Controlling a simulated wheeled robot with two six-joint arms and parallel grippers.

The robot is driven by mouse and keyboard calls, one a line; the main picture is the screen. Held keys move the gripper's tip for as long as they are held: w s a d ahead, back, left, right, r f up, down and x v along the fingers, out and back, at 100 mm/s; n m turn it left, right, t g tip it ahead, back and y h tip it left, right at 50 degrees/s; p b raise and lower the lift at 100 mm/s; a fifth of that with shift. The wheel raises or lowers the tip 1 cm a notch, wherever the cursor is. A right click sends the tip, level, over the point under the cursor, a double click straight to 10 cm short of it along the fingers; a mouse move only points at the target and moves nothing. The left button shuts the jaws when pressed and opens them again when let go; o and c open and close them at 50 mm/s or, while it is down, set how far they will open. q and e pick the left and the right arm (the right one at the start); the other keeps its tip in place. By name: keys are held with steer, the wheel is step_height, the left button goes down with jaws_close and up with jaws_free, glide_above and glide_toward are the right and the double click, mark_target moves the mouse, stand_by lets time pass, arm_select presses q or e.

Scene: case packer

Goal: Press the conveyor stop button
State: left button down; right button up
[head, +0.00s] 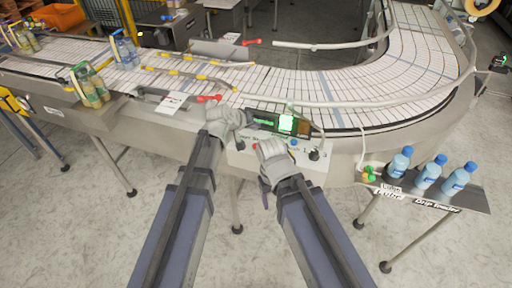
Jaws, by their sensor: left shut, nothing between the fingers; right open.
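A control panel (311,170) is fixed to the near side of the conveyor (350,118). It carries a lit green screen, a blue button (293,143) and a dark knob (315,155). Small green and red spots show between my two grippers, too small to tell which is the stop button. My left gripper (231,113) is shut and empty, at the conveyor's near edge just left of the screen. My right gripper (266,150) is open and empty, in front of the panel's left part, and hides some of it. I cannot tell whether either touches the panel.
Blue-capped bottles (428,172) stand on a small side shelf (465,199) at the right. Other bottles (91,86) stand by the belt at the left. Guide rails (370,102) run along the curved belt. An orange bin (60,17) is at the back left. The floor in front is clear.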

mark_target(255, 147)
arm_select(q)
step_height(255, 147, down, 7)
steer(key=b, duration=0.6)
steer(key=shift+f, duration=0.15)
steer(key=shift+f+b, duration=0.1)
steer(key=shift+b, duration=0.2)
stand_by(1.3)
steer(key=shift+f+b, duration=0.3)
steer(key=shift+b, duration=0.05)
steer(key=shift+f+b, duration=0.5)
stand_by(0.6)
steer(key=shift+r, duration=0.1)
stand_by(0.4)
steer(key=shift+r+p, duration=0.85)
steer(key=shift+p, duration=0.1)
step_height(255, 147, up, 5)
steer(key=p, duration=0.5)
